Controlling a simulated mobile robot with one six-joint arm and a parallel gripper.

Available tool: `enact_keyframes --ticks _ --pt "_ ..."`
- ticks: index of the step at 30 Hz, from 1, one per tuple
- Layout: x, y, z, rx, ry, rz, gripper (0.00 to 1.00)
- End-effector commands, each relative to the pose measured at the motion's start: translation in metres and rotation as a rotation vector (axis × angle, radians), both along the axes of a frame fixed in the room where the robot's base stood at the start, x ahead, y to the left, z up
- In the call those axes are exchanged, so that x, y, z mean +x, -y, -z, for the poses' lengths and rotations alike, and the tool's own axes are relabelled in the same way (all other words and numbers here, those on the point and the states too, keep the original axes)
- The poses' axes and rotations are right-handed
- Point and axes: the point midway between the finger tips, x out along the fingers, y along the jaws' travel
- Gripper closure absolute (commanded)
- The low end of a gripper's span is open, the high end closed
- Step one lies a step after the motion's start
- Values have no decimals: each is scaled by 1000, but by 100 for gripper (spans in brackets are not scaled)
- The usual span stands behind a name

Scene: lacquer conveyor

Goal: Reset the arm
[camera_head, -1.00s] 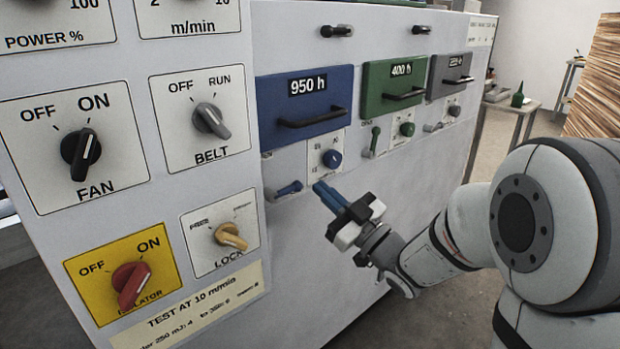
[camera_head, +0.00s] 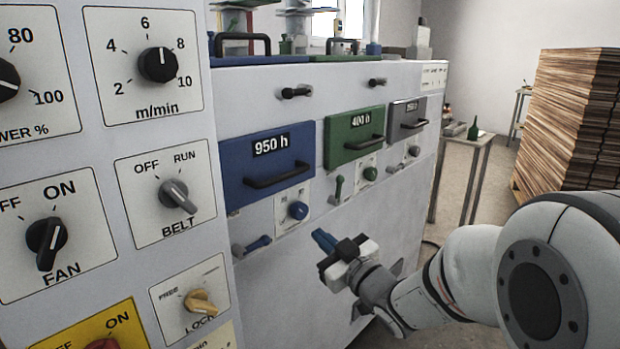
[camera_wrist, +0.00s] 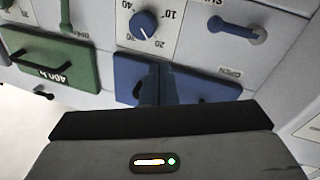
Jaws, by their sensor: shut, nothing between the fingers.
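My gripper (camera_head: 324,240) has blue fingers that are shut with nothing between them. In the head view it is in front of the white machine's lower panel, right of the blue knob (camera_head: 298,210) and below the green 400 h drawer (camera_head: 354,138). In the wrist view the fingers (camera_wrist: 158,85) stand together in front of the blue 950 h drawer (camera_wrist: 215,88). The blue knob (camera_wrist: 144,24) and a blue lever (camera_wrist: 235,30) show beyond them. I cannot tell from these views how far the fingertips are from the panel.
The control panel at left has a FAN switch (camera_head: 46,238), a BELT switch (camera_head: 176,193) and a LOCK knob (camera_head: 201,301). A grey drawer (camera_head: 407,118) is farther along. A side table (camera_head: 478,150) and a stack of boards (camera_head: 570,120) stand behind, with open floor between.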

Motion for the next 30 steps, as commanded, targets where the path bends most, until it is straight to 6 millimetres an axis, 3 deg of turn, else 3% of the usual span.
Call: enact_keyframes --ticks 1,6,11,15,19,24,30 --pt "3 11 -20 -33 -45 63 100" --pt "2 54 -33 -130 -256 280 100" --pt "-20 93 -43 -188 -482 453 100" --pt "-55 119 -52 -214 -698 569 100" --pt "-99 133 -63 -225 -915 644 100" --pt "-164 136 -80 -227 -1193 682 100" --pt "-217 128 -93 -227 -1407 670 100"
